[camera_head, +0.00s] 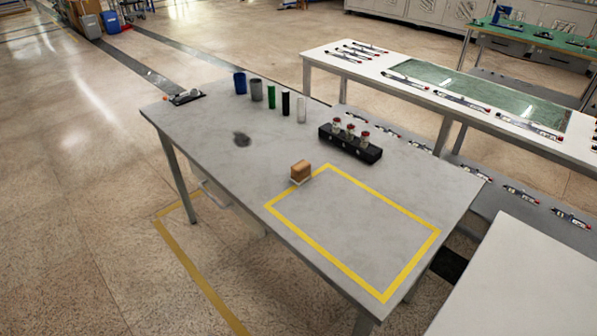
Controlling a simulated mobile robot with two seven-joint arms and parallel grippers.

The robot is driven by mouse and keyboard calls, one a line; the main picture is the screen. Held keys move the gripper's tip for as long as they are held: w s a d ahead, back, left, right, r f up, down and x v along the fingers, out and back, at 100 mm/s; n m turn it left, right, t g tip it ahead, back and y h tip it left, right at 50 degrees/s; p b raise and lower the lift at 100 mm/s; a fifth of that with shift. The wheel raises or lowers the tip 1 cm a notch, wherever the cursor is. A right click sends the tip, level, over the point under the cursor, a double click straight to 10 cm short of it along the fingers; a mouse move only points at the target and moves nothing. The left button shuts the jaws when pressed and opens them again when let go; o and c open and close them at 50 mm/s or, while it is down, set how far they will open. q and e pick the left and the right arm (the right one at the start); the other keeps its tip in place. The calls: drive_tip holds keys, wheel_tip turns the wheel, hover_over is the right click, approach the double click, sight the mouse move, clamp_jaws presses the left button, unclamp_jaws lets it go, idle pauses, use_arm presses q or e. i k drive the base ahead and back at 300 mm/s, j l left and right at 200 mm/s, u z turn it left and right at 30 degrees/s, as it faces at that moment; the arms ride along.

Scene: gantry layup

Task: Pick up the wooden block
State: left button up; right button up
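The wooden block (301,169) is a small brown block on the grey table (215,160). It sits just outside the upper left corner of a yellow taped rectangle (350,272). A thin white edge shows under or beside the block; I cannot tell what it is. Neither of my grippers is in the head view, and nothing touches the block.
Several cylinders, including a blue one (239,83) and a green one (271,96), stand along the table's back edge. A black holder (351,147) with red-topped jars stands right of them. A dark patch (242,139) lies left. The rectangle is empty.

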sight(300, 172)
drive_tip(key=z, duration=0.65)
drive_tip(key=j+z, duration=0.25)
drive_tip(key=z, duration=0.2)
drive_tip(key=j+z, duration=0.55)
drive_tip(key=z, duration=0.3)
drive_tip(key=k+j+z, duration=0.2)
drive_tip(key=j, duration=0.15)
drive_tip(key=k+j+z, duration=0.15)
drive_tip(key=j, duration=0.15)
drive_tip(key=k+j+z, duration=0.2)
drive_tip(key=i+j, duration=0.05)
drive_tip(key=j, duration=0.05)
